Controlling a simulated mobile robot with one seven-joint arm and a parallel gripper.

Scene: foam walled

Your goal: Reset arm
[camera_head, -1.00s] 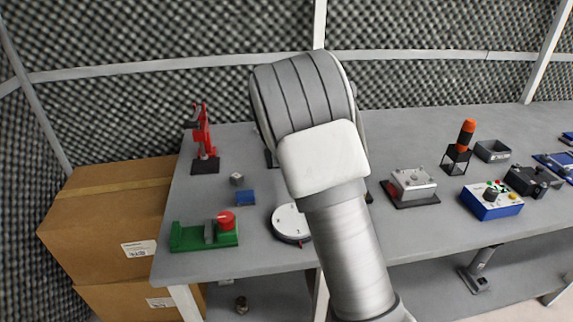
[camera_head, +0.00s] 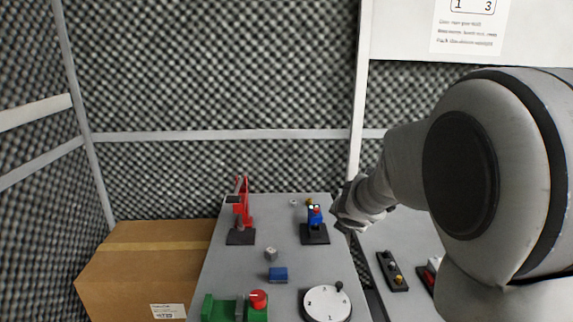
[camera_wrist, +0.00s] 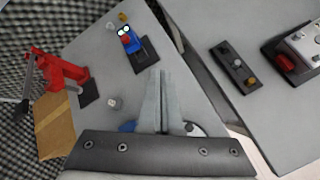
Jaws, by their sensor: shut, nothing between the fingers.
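In the wrist view my gripper (camera_wrist: 160,82) points out over the grey table (camera_wrist: 125,85), its two fingers together with nothing between them. In the head view my arm fills the right side, and the fingers are not clearly visible there. A blue figure-like device on a black base (camera_head: 315,226) stands just left of my wrist, and it also shows beyond the fingertips in the wrist view (camera_wrist: 131,42). I cannot tell the exact height of the gripper above the table.
A red press-like tool (camera_head: 243,207), a small grey cube (camera_head: 270,253), a blue block (camera_head: 278,274), a green fixture with a red knob (camera_head: 226,308) and a white dial (camera_head: 327,304) stand on the table. A cardboard box (camera_head: 150,262) is at left. Foam walls (camera_head: 215,90) close in behind.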

